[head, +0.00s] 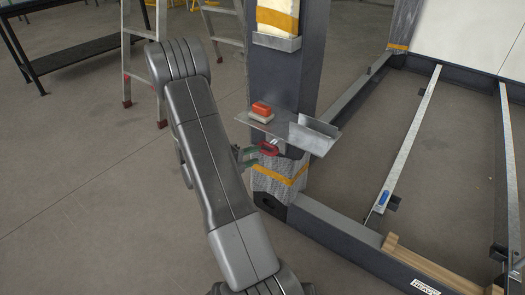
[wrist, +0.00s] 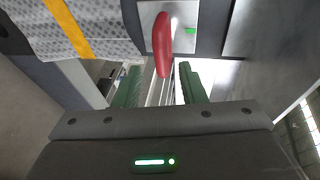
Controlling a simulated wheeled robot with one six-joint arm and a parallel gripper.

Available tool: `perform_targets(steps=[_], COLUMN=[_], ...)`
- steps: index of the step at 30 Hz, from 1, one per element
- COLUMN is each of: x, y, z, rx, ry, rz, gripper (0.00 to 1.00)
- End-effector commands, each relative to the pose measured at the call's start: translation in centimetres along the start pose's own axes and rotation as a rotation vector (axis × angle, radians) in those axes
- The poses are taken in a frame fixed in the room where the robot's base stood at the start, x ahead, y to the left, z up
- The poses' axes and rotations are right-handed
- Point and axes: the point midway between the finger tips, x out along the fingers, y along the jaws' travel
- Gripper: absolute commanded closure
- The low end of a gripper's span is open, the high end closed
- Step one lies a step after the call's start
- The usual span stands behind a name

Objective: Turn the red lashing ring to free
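The red lashing ring (head: 268,148) sits on the dark post just under the metal shelf in the head view. In the wrist view the red ring (wrist: 162,42) shows as a long, narrow upright shape in front of a bright metal plate. My gripper (wrist: 161,68) has two green fingers spread apart, with the ring's near end showing between their tips. I cannot tell whether either finger touches it. In the head view my gripper (head: 250,154) is just left of the ring, partly hidden by my arm. A small green mark (wrist: 191,31) shows on the plate right of the ring.
The metal shelf (head: 310,138) juts out above the ring and carries a red and white block (head: 261,111). Grey wrapping with an orange band (head: 280,176) covers the post below. A ladder (head: 140,60) and a dark bench (head: 75,50) stand back left.

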Motion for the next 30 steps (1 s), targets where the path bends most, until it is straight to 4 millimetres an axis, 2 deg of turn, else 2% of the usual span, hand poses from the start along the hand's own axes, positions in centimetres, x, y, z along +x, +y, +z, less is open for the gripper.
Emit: perform_targets(steps=[1,6,12,23,30], x=[-1.4,-4.9,-7.4,-8.1,-7.2], y=[-0.3,-0.2,0.0,0.1,0.2], z=[0.1,0.0,-0.1,-0.1,-0.1], rx=[-0.003,-0.003,-0.002,-0.001,0.000], ry=[-0.005,-0.003,0.001,0.003,0.005], rz=[-0.001,0.000,0.001,0.001,0.001], gripper=[0.63,0.63,0.63,0.63,0.63])
